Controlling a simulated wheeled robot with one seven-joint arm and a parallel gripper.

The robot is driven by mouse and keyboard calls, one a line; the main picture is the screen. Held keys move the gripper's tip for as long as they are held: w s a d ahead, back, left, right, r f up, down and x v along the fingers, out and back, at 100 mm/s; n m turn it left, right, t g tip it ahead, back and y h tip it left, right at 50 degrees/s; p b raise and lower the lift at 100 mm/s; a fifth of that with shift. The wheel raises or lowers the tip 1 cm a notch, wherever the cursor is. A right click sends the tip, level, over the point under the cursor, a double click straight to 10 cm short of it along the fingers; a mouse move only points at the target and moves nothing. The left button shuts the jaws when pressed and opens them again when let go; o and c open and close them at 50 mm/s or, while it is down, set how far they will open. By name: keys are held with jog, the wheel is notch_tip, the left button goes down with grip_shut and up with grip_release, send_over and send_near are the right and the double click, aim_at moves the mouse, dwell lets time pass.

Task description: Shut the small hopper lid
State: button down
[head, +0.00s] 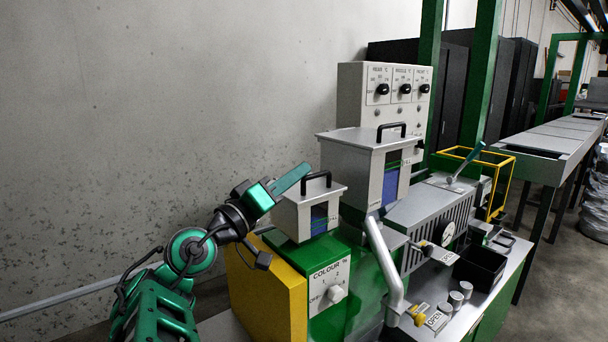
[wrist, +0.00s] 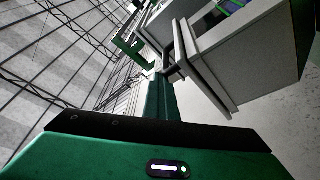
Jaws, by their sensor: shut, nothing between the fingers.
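The small hopper (head: 303,219) is a grey box with a window, standing on the green and yellow colour unit. Its grey lid (head: 300,194) lies flat across the top, with a black arched handle (head: 316,177). No gap under the lid shows in the head view. My gripper (head: 305,168) is shut and empty, its green fingers just above the lid, beside and behind the handle. In the wrist view the fingers (wrist: 160,98) point toward a dark handle and the edge of a grey lid (wrist: 203,75). I cannot tell whether they touch.
A larger hopper (head: 366,170) with its own handled lid stands just right and behind. A grey control cabinet (head: 350,95) with knobs rises behind it. A slanted grey pipe (head: 384,262) stands in front. Free space lies left, along the bare wall.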

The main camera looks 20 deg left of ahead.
jog(key=shift+f, duration=0.45)
jog(key=r, duration=0.4)
jog(key=shift+w+a+r, duration=0.2)
jog(key=shift+w+r, duration=0.1)
jog(key=shift+w, duration=0.1)
jog(key=a+v, duration=0.1)
jog(key=v, duration=0.9)
jog(key=shift+w+a+f, duration=0.2)
jog(key=shift+w+f, duration=0.05)
jog(key=shift+f, duration=0.1)
